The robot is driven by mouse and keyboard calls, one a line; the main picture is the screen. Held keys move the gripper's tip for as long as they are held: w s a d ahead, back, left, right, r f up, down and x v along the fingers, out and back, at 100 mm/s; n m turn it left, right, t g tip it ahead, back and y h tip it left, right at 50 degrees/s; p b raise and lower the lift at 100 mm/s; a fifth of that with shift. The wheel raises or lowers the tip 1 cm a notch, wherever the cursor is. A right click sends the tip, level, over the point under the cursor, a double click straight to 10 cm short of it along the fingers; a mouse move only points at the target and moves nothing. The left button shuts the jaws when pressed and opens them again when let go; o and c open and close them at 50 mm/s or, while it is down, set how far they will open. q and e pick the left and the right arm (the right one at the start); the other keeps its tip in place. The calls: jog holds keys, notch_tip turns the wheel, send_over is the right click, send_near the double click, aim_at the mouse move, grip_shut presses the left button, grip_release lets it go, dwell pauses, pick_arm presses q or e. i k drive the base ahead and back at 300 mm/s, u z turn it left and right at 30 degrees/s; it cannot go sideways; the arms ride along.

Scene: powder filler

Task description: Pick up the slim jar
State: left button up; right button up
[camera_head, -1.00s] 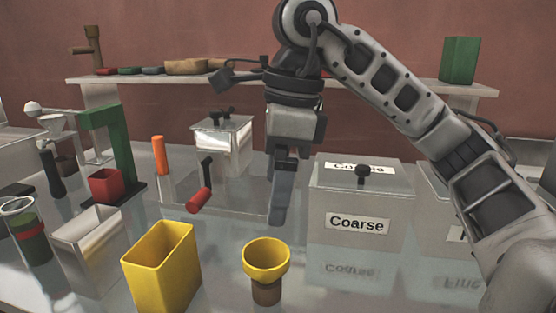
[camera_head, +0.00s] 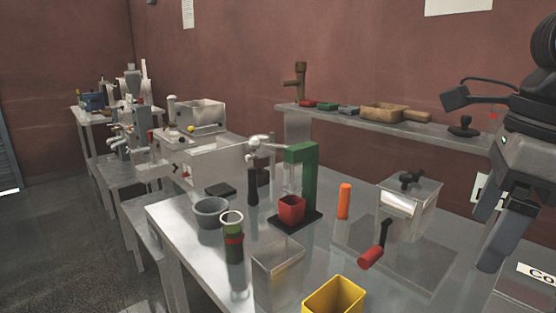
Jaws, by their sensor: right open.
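A slim upright glass jar (camera_head: 234,250) with a green body and a red band stands near the front left edge of the steel table (camera_head: 170,225). Its pale rim faces up. My right gripper (camera_head: 492,232) hangs at the right edge of the view, fingers pointing down, open and empty. It is far to the right of the jar, with several things between them. My left gripper is not in view.
A grey bowl (camera_head: 211,212) stands just behind the jar. A clear square container (camera_head: 278,268), a green press (camera_head: 301,170) with a red cup (camera_head: 291,210), and a yellow container (camera_head: 334,297) stand to its right. An orange cylinder (camera_head: 344,201) stands farther right.

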aim_at(233, 240)
jog(key=k, duration=1)
